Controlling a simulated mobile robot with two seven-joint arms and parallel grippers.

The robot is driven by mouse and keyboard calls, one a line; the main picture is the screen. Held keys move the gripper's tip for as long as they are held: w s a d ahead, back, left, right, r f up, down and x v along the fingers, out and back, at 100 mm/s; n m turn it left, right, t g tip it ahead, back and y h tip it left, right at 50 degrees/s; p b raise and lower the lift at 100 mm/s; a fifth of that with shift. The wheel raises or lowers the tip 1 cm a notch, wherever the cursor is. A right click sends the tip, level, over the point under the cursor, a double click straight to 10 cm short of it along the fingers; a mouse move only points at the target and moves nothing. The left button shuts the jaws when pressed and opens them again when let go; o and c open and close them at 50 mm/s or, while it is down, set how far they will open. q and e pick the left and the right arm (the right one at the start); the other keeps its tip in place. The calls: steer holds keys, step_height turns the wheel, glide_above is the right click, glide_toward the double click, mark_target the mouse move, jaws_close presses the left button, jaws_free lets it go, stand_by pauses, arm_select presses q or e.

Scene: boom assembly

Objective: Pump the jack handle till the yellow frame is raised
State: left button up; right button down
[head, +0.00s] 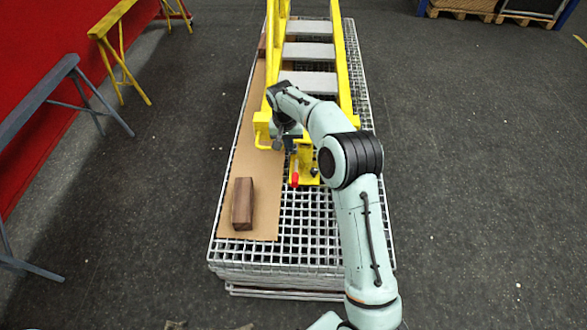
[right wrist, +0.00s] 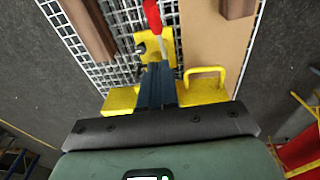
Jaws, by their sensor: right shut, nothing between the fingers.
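The yellow frame (head: 341,60), with grey treads, lies along the grating platform at the top middle of the head view. The yellow jack (head: 306,172) stands at its near end, with a red-tipped handle (head: 295,180) pointing towards the near side. In the right wrist view the red handle (right wrist: 152,16) shows at the top, beyond the fingertips, with the yellow jack body (right wrist: 149,44) beside it. My right gripper (head: 290,144) is shut and empty over the near end of the frame; its dark fingers (right wrist: 157,82) point at the jack. My left gripper is not in view.
A brown block (head: 243,203) rests on a cardboard sheet (head: 260,190) on the grating (head: 310,240). Another block (right wrist: 90,28) shows in the right wrist view. A grey trestle (head: 90,100) and a yellow trestle (head: 118,60) stand left. The floor right is clear.

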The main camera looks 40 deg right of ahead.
glide_above(294, 177)
steer(key=w, duration=0.2)
step_height(294, 177, down, 10)
steer(key=shift+s+f, duration=0.35)
steer(key=shift+f, duration=0.25)
steer(key=shift+s+f, duration=0.3)
steer(key=shift+f, duration=0.3)
steer(key=shift+s+a+f, duration=0.15)
steer(key=shift+s+f, duration=0.2)
steer(key=shift+f, duration=0.25)
